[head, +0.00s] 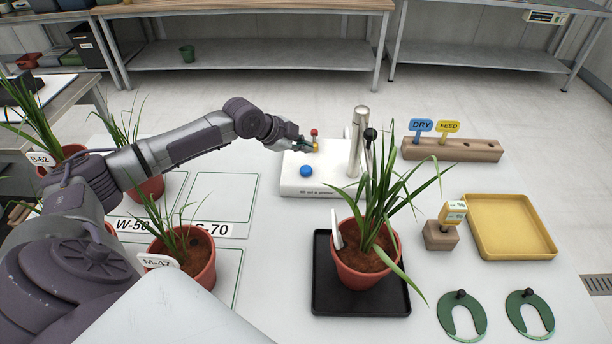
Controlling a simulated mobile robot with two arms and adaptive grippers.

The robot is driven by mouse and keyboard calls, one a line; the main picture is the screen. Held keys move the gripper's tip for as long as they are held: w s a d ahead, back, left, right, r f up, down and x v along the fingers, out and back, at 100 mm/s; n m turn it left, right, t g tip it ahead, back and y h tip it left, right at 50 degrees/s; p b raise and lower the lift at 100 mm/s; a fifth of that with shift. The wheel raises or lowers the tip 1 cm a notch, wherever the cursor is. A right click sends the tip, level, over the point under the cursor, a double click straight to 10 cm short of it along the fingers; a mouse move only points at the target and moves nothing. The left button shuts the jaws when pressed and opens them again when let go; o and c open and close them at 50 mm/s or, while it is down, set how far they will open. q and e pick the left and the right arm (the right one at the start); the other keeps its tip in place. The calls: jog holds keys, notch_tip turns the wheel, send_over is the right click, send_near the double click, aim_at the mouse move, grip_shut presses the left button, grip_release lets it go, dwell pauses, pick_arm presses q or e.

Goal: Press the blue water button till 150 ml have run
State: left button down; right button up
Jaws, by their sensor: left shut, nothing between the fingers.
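The blue button (306,171) sits on top of the white dispenser base (330,188), near its front left. A steel column (358,135) stands at the base's right side. A red knob (314,133) shows farther back on the base. My left gripper (311,147) is shut and empty, reaching in from the left over the back left of the base, behind the blue button and close to the red knob. Whether it touches the base or knob I cannot tell. A potted plant (367,268) stands on a black tray (327,302) in front of the dispenser. My right gripper is not in view.
A wooden block (470,150) holds the blue DRY tag (421,125) and yellow FEED tag (448,127). A yellow tray (512,252), a small tag holder (440,236) and two green U-shaped pieces (447,313) lie on the right. Several potted plants stand at left under my arm.

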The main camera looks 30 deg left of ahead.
aim_at(310, 167)
pick_arm(q)
notch_tip(310, 167, down, 2)
jog(key=shift+f+b, duration=0.15)
jog(key=shift+b, duration=0.45)
jog(key=shift+f+b, duration=0.4)
jog(key=shift+f, duration=0.7)
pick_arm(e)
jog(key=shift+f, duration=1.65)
pick_arm(q)
jog(key=shift+f, duration=0.1)
jog(key=shift+f, duration=0.35)
jog(key=shift+f+b, duration=0.35)
jog(key=shift+f, duration=0.3)
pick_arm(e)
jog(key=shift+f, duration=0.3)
pick_arm(q)
jog(key=shift+r+p, duration=1)
jog(key=shift+r, duration=0.05)
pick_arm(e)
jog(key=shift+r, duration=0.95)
